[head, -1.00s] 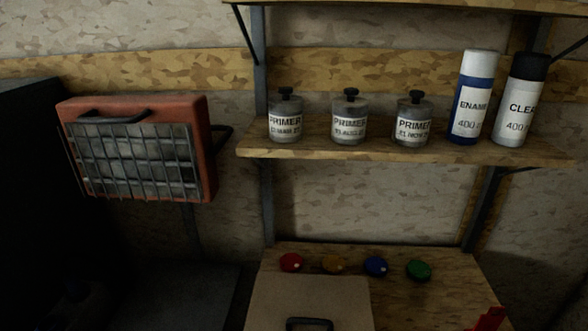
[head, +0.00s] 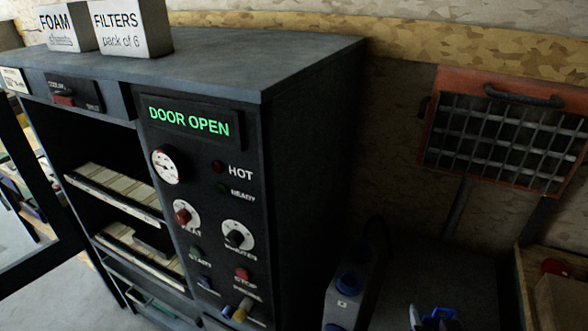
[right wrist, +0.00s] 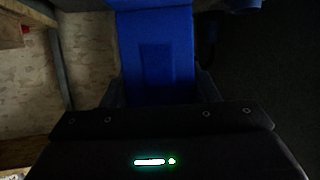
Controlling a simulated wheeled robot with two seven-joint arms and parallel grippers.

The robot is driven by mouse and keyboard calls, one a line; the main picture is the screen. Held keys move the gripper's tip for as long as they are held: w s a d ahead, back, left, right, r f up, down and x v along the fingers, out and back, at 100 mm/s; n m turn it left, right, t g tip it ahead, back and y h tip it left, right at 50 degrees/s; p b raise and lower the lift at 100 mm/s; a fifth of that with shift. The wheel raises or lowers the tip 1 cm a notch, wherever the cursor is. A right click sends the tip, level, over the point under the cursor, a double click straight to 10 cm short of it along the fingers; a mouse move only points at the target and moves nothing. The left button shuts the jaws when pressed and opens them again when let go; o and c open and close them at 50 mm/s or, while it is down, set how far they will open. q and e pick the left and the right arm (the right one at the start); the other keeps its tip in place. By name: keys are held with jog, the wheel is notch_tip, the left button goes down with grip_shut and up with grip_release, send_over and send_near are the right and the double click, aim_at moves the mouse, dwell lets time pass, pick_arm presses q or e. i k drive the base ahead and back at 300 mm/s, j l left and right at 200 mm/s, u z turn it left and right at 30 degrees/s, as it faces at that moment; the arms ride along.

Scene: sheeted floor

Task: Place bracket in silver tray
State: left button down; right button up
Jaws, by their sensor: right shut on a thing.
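My right gripper (head: 437,322) shows only in part at the bottom edge of the head view, right of the oven. It is shut on a blue piece (head: 440,313). In the right wrist view the blue piece (right wrist: 155,50) stands large beyond the dark gripper body and has a flat face with a darker rectangle. I cannot tell whether it is the bracket. I cannot make out the silver tray in either view. My left gripper is not in view.
A dark oven (head: 320,150) reading DOOR OPEN fills the left, with pale bars on its racks (head: 115,190). Its open door (head: 50,245) juts out at left. A grey-blue unit (head: 350,290) stands beside it.

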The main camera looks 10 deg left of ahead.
aim_at(170, 240)
jog(key=j, duration=1.45)
jog(key=i+j+u, duration=0.1)
jog(key=j, duration=1.35)
